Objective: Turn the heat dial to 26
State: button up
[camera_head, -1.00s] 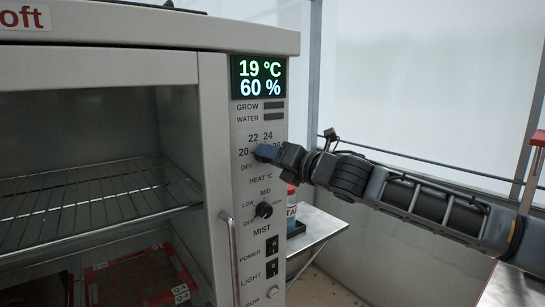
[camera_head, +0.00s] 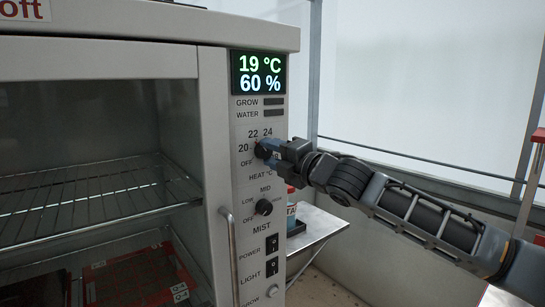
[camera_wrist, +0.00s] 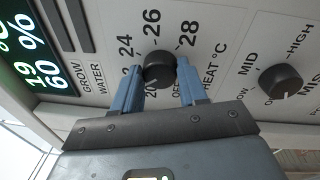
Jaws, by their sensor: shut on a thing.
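The heat dial (camera_wrist: 159,67) is a dark round knob on the control panel, with a scale of OFF, 20, 22, 24, 26 and 28 around it. My gripper (camera_wrist: 160,84) has its blue fingers on opposite sides of the dial and is shut on it. In the head view my gripper (camera_head: 270,148) covers most of the dial and hides the 26 and 28 marks. A small reddish mark shows at the dial's upper left, towards 22. The exact pointer setting is hard to read. The display (camera_head: 259,73) shows 19 °C and 60 %.
The mist dial (camera_head: 264,208) sits below the heat dial, with the power switch (camera_head: 272,246) and light switch (camera_head: 272,268) under it. A vertical door handle (camera_head: 231,255) stands left of the panel. A small side table (camera_head: 322,228) is at the right.

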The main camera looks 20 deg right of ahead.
jog(key=m, duration=0.3)
jog(key=m+b, duration=0.1)
jog(key=m, duration=0.2)
jog(key=shift+f+t+h, duration=0.2)
jog(key=shift+t+h, duration=0.1)
jog(key=shift+h, duration=0.1)
jog(key=m+b, duration=0.1)
jog(key=m, duration=0.5)
jog(key=shift+a+h, duration=0.15)
jog(key=shift+h, duration=0.15)
jog(key=m+h+p, duration=0.1)
jog(key=m, duration=0.5)
jog(key=shift+a, duration=0.15)
jog(key=m+p, duration=0.3)
jog(key=m, duration=0.3)
jog(key=shift+s+h, duration=0.1)
jog(key=shift+h, duration=0.3)
jog(key=shift+m, duration=0.3)
jog(key=o, duration=1.1)
jog(key=shift+c, duration=0.2)
jog(key=b+v, duration=0.1)
jog(key=v, duration=0.7)
